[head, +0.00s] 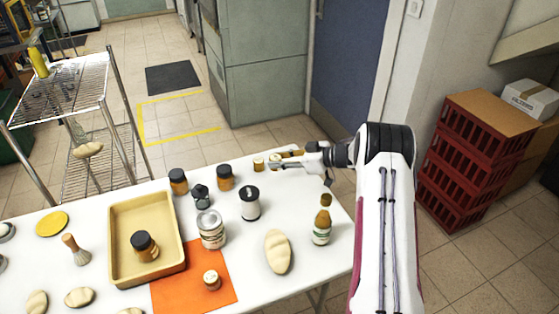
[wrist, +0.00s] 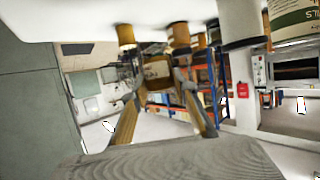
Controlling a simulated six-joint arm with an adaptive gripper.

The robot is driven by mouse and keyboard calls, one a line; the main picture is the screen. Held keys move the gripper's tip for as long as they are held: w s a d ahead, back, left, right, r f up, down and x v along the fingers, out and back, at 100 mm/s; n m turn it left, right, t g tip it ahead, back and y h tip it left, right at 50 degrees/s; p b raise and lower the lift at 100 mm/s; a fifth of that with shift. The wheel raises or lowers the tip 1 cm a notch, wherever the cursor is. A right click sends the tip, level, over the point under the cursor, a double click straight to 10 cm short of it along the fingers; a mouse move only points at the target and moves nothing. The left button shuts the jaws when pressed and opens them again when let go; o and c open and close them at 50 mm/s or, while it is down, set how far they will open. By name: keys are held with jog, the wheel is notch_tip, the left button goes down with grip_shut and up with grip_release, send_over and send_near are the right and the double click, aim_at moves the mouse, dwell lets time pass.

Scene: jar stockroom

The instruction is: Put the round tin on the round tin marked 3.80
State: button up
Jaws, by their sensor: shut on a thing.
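My gripper (head: 283,160) is at the far right edge of the table, its fingers shut on a small round tin with a brownish label (wrist: 157,72). In the head view this tin appears as a pale-topped shape (head: 275,160), partly covered by the fingers. Another small round tin (head: 259,163) stands just left of it. No price mark is readable, so I cannot tell which tin is marked 3.80.
A tan tray (head: 118,212) holds a dark-lidded jar (head: 144,246). Dark-lidded jars (head: 225,177), a can (head: 211,230), a white-and-black container (head: 250,203), a sauce bottle (head: 322,220) and a loaf (head: 278,251) stand on the white table. The table's right front corner is clear.

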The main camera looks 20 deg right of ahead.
jog(key=w+a+r+m+t+h, duration=0.2)
jog(key=w+a+r+m+h, duration=0.1)
jog(key=w+a+r, duration=0.7)
jog(key=w+d+f+m+t+h, duration=0.1)
jog(key=d+f+m+h, duration=0.4)
jog(key=d+h, duration=0.1)
jog(key=shift+w+d+m+t, duration=0.3)
jog(key=shift+d, duration=0.25)
dwell(0.4)
jog(key=shift+f, duration=0.1)
jog(key=shift+f, duration=3.1)
